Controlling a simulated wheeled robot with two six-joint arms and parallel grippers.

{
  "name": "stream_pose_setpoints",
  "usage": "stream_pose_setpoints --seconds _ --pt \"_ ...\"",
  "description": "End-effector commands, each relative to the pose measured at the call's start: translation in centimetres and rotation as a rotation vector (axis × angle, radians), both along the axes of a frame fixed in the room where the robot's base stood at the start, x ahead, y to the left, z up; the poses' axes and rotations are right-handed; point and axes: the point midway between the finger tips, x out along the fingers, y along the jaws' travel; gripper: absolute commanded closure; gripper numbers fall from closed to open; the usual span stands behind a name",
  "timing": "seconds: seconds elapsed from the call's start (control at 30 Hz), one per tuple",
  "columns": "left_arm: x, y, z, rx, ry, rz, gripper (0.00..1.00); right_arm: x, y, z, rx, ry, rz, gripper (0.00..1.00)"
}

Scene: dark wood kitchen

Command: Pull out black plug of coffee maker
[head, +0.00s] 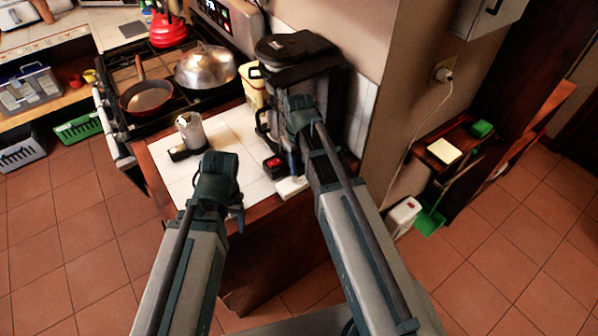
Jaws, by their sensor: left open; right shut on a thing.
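The black coffee maker (333,98) stands upright on the white-tiled counter against the wall. My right arm crosses in front of it and hides part of it. My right gripper (294,174) points down at the counter near the coffee maker's front. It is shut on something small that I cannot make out. A flat white block (291,188) lies just below its fingertips. The black plug cannot be told apart here; the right gripper and wrist cover that spot. My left gripper (238,220) is open and empty, in front of the counter's near edge.
A small red and black object (275,166) lies left of the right gripper. A white canister (190,131) and a dark item (186,152) sit further left. The stove holds a pan (146,97) and a domed lid (205,67). A white plug (443,75) is in the wall socket at right.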

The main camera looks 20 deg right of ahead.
Motion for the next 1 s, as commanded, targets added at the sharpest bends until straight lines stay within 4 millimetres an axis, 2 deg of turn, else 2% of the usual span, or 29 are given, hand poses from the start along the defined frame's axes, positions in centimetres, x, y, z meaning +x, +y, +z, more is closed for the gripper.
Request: stream_pose_setpoints --seconds 0.7,1.0 --pt "0.0 0.0 2.9 0.000 0.000 0.000 0.38 0.0 0.0 2.9 0.000 0.000 0.000 1.00" --pt "0.0 0.0 2.9 0.000 0.000 0.000 0.38 0.0 0.0 2.9 0.000 0.000 0.000 1.00"
